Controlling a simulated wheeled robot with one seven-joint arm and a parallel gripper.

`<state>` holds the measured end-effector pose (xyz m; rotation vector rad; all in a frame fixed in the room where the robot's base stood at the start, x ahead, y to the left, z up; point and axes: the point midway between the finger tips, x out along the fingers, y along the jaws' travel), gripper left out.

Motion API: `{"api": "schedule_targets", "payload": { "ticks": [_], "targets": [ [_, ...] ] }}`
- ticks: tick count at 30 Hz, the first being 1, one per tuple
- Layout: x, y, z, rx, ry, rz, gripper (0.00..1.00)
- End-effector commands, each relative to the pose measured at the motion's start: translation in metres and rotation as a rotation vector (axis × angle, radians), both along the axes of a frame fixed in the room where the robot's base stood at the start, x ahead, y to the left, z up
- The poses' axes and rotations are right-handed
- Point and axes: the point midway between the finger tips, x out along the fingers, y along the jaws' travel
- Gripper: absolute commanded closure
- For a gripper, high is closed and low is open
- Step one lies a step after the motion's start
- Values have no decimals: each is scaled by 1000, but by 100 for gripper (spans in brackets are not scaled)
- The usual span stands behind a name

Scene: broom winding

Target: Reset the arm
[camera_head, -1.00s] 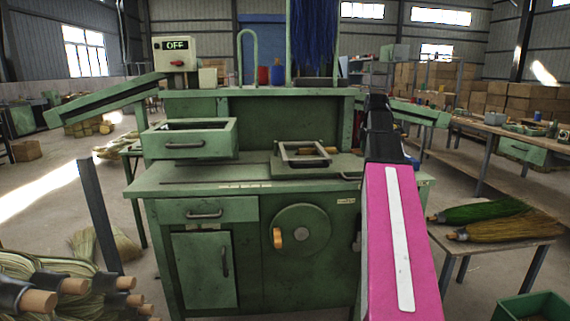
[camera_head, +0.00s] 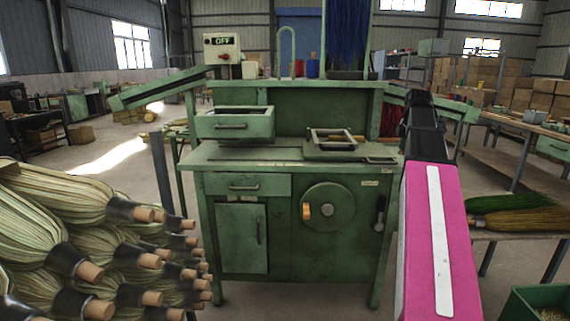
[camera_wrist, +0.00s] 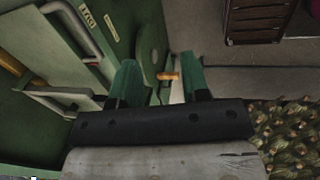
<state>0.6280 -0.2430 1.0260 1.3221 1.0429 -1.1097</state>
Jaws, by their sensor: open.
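My arm (camera_head: 437,225) has a pink cover with a white stripe and reaches forward at the right of the head view. Its black far end stands in front of the right side of the green workbench (camera_head: 335,245). My gripper (camera_wrist: 160,80) is hidden in the head view. In the wrist view its two green fingers are apart, with nothing held between them. Green bench parts fill the left of the wrist view.
Bundles of straw brooms (camera_head: 60,235) are stacked at the near left. A green and a yellow broom head (camera_head: 520,218) lie on a side table at right. A green bin (camera_head: 540,300) stands at lower right. A control box (camera_head: 222,48) reads OFF. Floor shows before the bench.

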Motion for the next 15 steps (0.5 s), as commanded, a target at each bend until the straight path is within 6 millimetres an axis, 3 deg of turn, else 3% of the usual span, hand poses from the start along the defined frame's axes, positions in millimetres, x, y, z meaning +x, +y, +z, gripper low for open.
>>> {"api": "schedule_targets", "payload": {
  "ticks": [8, 15],
  "targets": [
    [2, 13, -28, 17, 8, -70, 58],
    [3, 29, -64, 39, 21, -168, 58]
  ]
}}
